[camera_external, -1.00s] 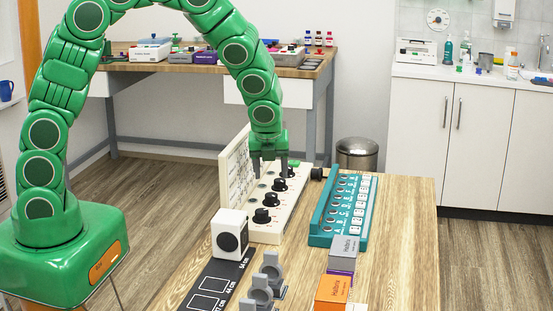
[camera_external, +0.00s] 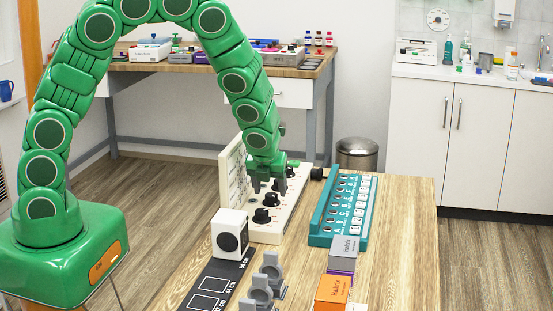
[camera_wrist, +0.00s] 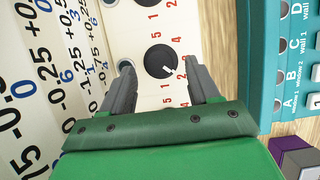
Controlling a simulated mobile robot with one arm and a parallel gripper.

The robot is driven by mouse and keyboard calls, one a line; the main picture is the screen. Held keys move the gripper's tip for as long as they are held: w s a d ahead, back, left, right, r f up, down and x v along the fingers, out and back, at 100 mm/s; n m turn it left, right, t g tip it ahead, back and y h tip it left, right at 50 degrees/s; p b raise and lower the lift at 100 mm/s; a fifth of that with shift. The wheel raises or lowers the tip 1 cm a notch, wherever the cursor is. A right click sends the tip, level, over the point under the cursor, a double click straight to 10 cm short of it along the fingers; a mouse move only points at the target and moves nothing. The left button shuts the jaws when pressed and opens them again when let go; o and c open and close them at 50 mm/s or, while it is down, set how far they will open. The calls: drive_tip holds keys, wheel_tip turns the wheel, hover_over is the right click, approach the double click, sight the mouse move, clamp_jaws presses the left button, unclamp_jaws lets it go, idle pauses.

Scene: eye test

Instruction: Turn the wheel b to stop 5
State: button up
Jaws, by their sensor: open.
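The cream control panel (camera_external: 268,233) stands on the wooden table and carries several black wheels with red numbers. One black wheel (camera_wrist: 160,62) lies centred in the wrist view, its white pointer line aimed to the lower right. I cannot read which letter belongs to it. My gripper (camera_wrist: 159,68) is open, one finger on each side of this wheel, with no clear contact. In the external view my gripper (camera_external: 268,184) points down over the panel and partly hides its wheels. Two black wheels, a front one (camera_external: 262,216) and one behind it (camera_external: 271,200), show nearer the camera.
A white upright board (camera_external: 232,175) with printed numbers stands close along the panel's left side. A teal switch box (camera_external: 322,226) stands to the right. A white block with a black dial (camera_external: 230,234) stands in front.

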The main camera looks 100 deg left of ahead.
drive_tip(key=shift+x, duration=1.05)
drive_tip(key=c, duration=1)
drive_tip(key=shift+c, duration=0.2)
